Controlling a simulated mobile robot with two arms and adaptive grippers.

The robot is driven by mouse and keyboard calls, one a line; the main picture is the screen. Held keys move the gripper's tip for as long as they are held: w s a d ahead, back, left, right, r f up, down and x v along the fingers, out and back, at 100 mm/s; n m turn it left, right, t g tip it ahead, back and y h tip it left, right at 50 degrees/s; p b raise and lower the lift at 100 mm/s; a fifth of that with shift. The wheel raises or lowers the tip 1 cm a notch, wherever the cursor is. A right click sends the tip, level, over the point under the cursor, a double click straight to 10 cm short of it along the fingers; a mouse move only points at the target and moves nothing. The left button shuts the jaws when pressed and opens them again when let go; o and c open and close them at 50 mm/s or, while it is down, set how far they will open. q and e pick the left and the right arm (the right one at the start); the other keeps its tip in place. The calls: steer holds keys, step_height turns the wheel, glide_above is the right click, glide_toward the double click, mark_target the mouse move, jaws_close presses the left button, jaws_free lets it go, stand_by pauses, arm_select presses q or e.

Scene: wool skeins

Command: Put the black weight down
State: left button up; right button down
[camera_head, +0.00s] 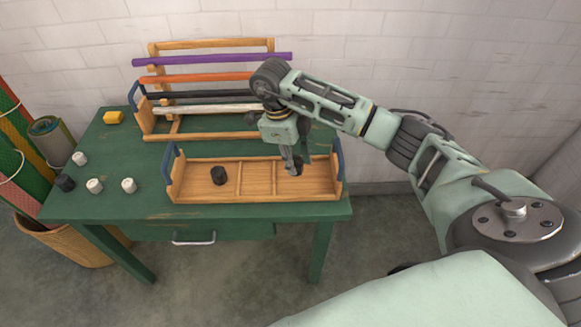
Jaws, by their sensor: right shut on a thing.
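My right gripper (294,171) reaches down over the right compartment of the wooden tray (255,198). It is shut on a black weight (298,166), which is mostly hidden behind the fingers. I cannot tell whether this weight touches the tray floor. Another black weight (218,175) stands in the tray's left compartment. My left gripper is not in view.
Three white weights (94,185) and a yellow block (113,117) are on the table's left side. A wooden rack (212,43) with coloured bars stands behind the tray. The tray's blue handles (337,160) rise at both ends. The tray's middle compartment looks empty.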

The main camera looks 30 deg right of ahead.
steer(key=shift+w+d+f, duration=0.1)
steer(key=shift+w+f, duration=0.25)
steer(key=shift+w, duration=0.35)
steer(key=x, duration=0.3)
steer(key=shift+w+a+f, duration=0.2)
steer(key=shift+f, duration=0.4)
steer(key=c, duration=1.4)
jaws_free()
steer(key=shift+c, duration=0.2)
steer(key=shift+p, duration=0.3)
steer(key=shift+w+r, duration=0.1)
steer(key=shift+r, duration=0.3)
steer(key=v, duration=1.1)
steer(key=shift+b, duration=0.45)
